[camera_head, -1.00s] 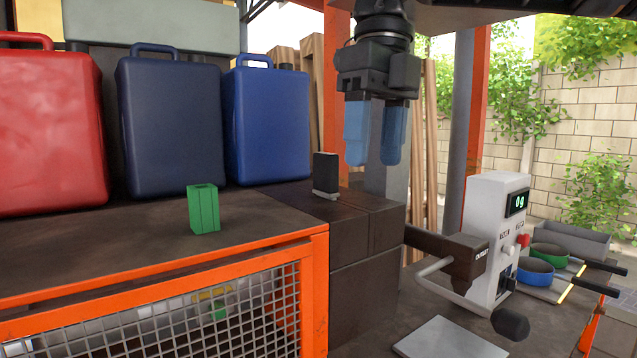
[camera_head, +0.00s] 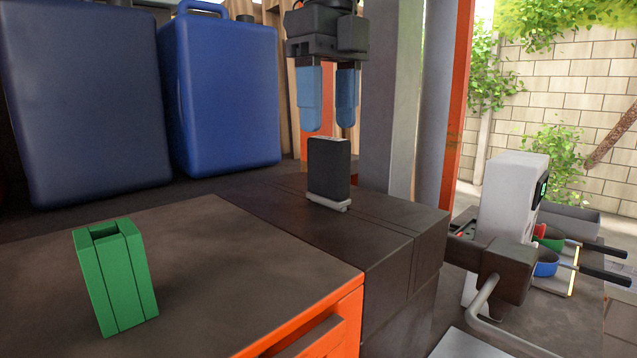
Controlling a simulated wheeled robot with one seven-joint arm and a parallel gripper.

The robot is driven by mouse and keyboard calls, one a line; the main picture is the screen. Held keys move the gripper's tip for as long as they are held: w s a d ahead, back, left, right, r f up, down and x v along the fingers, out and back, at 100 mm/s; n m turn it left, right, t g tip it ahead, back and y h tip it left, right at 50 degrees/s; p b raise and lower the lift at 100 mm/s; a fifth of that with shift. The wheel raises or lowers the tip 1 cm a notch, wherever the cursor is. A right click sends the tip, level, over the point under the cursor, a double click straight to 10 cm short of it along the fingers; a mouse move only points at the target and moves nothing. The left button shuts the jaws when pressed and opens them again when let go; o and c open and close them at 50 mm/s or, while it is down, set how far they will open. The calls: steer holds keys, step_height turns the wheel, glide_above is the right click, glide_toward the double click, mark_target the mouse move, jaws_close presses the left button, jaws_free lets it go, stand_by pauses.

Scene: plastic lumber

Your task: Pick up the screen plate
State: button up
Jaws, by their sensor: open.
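A black upright plate on a thin light-grey foot (camera_head: 328,168) stands on a dark brown block surface (camera_head: 385,232); it looks like the screen plate. My gripper (camera_head: 329,125) points straight down with its two blue fingers apart and nothing between them. The fingertips hang just above the plate's top edge, seemingly apart from it. The exact depth between them is hard to judge. The plate's back side is hidden.
A green slotted block (camera_head: 118,280) stands on the orange-edged bench at left. Blue (camera_head: 220,95) and dark navy (camera_head: 85,110) canisters stand behind. A grey post (camera_head: 392,95) rises behind the plate. A white machine (camera_head: 505,210) stands at right.

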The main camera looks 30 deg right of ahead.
mark_target(328, 139)
steer(key=shift+s+a+f+p, duration=0.1)
steer(key=shift+f+p, duration=0.3)
steer(key=shift+f, duration=1.3)
steer(key=shift+s+a+f+p, duration=0.1)
steer(key=shift+f+p, duration=0.25)
steer(key=shift+f, duration=1.35)
jaws_close()
